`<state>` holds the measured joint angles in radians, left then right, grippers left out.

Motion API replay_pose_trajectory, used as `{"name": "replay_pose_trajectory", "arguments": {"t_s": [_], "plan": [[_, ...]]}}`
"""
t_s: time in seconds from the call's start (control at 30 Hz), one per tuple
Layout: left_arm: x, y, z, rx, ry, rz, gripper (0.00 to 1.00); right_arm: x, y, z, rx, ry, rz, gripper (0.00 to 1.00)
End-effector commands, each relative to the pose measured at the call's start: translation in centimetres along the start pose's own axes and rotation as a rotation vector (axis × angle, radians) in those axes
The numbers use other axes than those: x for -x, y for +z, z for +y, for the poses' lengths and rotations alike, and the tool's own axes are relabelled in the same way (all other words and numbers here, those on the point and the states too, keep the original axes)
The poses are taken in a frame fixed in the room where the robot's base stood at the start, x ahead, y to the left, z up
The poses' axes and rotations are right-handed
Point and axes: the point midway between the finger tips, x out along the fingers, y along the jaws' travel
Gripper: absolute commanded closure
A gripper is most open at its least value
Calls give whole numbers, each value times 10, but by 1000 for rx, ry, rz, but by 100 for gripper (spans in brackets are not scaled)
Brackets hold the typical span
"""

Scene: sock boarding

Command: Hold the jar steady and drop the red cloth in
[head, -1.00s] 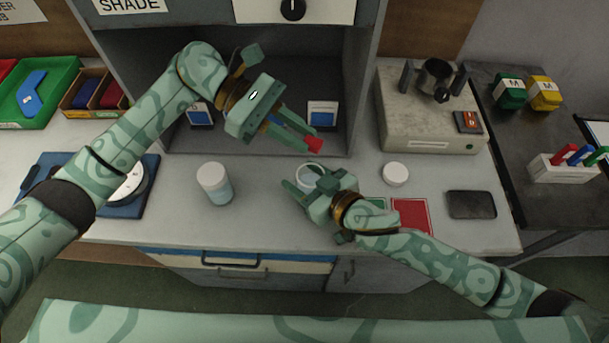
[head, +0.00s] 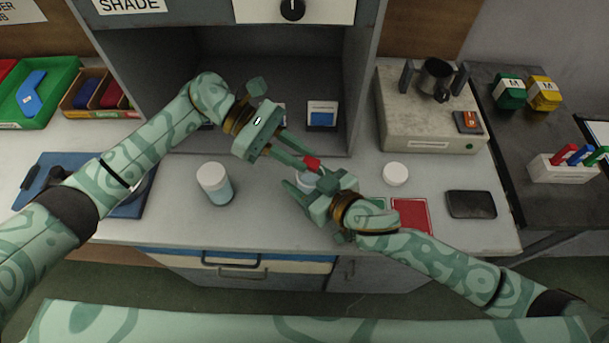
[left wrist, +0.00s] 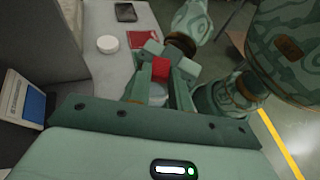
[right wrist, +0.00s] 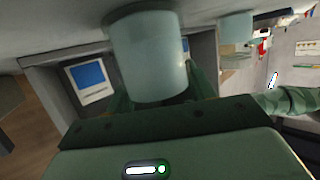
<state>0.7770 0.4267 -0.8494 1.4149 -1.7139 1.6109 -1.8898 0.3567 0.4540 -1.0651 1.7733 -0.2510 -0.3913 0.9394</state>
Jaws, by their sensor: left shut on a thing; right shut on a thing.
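The red cloth (head: 312,163) is small and bunched between the fingertips of my left gripper (head: 308,164). My right gripper (head: 304,179) is shut around the jar (head: 303,178), which is mostly hidden by the hand in the head view. In the right wrist view the pale, translucent jar (right wrist: 150,58) fills the space between the fingers. The cloth is close above the jar's mouth; I cannot tell whether it touches the rim.
A second, capped jar (head: 214,185) stands left on the bench. A white lid (head: 395,173), a red card (head: 411,214) and a dark flat device (head: 471,204) lie right of my right gripper. A grey machine (head: 430,115) stands behind them.

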Motion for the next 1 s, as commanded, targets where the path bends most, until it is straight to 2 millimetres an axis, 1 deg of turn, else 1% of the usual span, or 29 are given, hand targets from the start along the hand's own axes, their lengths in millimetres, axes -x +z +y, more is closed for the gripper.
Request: {"name": "replay_pose_trajectory", "arguments": {"t_s": [0.17,0.4,0.43,0.47,0.5,0.53,0.83,0.93,1.0], "plan": [[-3,-7,0,1,0,0,100,0,0,0,0,0,0,73],[-3,-8,0,0,0,1,100,0,0,0,0,0,-1,73],[-3,-8,0,0,0,1,77,0,0,0,0,0,-1,73],[-3,-8,0,0,0,1,69,0,0,0,0,0,-1,73],[-3,-8,0,0,0,1,58,0,0,0,0,0,-1,73],[-3,-8,0,0,0,1,55,0,0,0,0,0,-1,73],[0,-8,0,0,0,2,55,0,0,0,0,0,-1,73],[11,-8,0,0,1,5,55,0,0,0,0,0,-1,73],[24,-8,0,1,3,5,55,0,0,0,0,0,-1,73]]}}
